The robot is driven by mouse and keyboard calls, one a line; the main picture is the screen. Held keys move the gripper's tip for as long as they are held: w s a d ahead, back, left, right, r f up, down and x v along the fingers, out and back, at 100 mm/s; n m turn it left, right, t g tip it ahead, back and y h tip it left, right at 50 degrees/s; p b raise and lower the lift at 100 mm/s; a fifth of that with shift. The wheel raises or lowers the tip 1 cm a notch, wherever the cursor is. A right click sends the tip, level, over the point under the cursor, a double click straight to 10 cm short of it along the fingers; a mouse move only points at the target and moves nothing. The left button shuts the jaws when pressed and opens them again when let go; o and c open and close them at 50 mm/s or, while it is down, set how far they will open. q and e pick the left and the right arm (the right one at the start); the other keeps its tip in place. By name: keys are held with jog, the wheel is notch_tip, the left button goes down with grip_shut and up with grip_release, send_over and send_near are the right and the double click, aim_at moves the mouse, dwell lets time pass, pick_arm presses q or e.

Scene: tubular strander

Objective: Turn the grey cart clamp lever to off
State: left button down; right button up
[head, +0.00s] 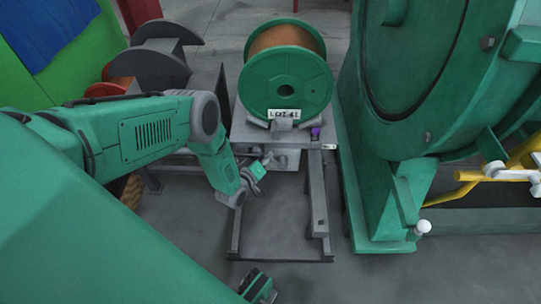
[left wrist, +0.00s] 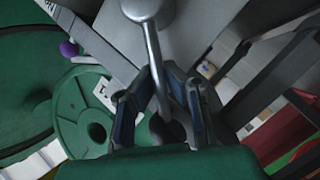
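The cart (head: 280,140) carries a green spool (head: 287,86) of copper wire. My left gripper (head: 262,168) is at the cart's near left side, below the spool. In the left wrist view a grey lever (left wrist: 153,48) with a rounded end runs between the two fingers of my left gripper (left wrist: 159,72). The fingers stand apart on either side of the rod; firm contact does not show. The far end of the lever is partly hidden between the fingers. My right gripper (head: 260,286) is at the bottom edge, partly out of frame, away from the cart.
A purple knob (head: 316,133) sits on the cart's right corner. A grey floor rail frame (head: 318,195) lies in front of the cart. A large green machine (head: 385,190) stands close on the right, with a yellow pipe (head: 465,185). Dark reels (head: 160,60) stand on the left.

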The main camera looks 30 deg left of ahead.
pick_arm(q)
jog(key=shift+s+a+f+n+t+h, duration=0.1)
jog(key=shift+s+a+f+n+t, duration=0.1)
jog(key=shift+f+n+t, duration=0.25)
jog(key=shift+s+a+f+n+t+h, duration=0.15)
jog(key=shift+a+f+n+t, duration=0.1)
jog(key=shift+f+n, duration=0.25)
jog(key=shift+s+a+f+n+t+h, duration=0.1)
jog(key=shift+s+a+f+n+t, duration=0.1)
jog(key=shift+f+n+t, duration=0.25)
jog(key=c, duration=1.9)
grip_release()
jog(key=shift+a, duration=0.1)
jog(key=shift+r, duration=0.1)
jog(key=s, duration=1.2)
